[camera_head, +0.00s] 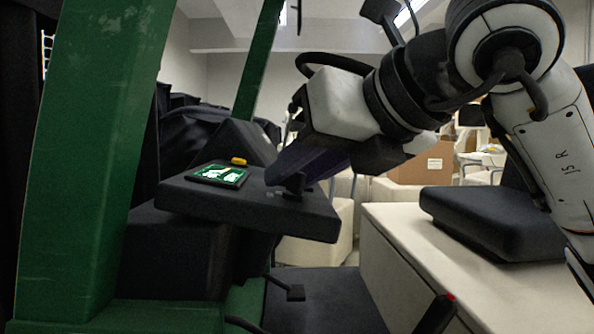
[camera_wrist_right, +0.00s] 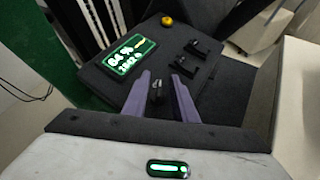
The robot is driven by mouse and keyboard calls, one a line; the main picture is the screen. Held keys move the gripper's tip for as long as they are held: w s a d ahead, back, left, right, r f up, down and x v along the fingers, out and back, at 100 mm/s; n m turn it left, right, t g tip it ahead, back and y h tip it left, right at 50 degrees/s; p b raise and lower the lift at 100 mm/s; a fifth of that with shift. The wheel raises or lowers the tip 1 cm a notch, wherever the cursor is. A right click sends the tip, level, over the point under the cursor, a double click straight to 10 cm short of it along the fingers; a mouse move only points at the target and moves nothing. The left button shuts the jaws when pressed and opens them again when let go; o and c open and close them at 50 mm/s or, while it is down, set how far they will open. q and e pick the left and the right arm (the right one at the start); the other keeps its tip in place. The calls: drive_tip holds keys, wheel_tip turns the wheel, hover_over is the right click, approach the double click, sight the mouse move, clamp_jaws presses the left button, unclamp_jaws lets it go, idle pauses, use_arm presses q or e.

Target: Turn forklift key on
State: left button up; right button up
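The forklift key (camera_wrist_right: 157,88) is a small dark piece standing on the black dashboard, seen in the right wrist view. My right gripper (camera_wrist_right: 160,84) has its two purple fingers apart, one on each side of the key; a gap shows around the key. In the head view the right gripper (camera_head: 288,172) reaches down from the right over the right part of the dashboard (camera_head: 250,205), and the key cannot be made out there. The dashboard's screen (camera_wrist_right: 130,56) is lit and shows 84%. My left gripper is not in view.
A yellow button (camera_wrist_right: 167,21) and small black levers (camera_wrist_right: 195,60) sit on the dashboard near the fingers. A green forklift post (camera_head: 90,150) stands at the left. A black armrest pad (camera_head: 490,222) lies on a pale cabinet (camera_head: 440,260) at the right.

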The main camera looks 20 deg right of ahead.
drive_tip(key=v, duration=1)
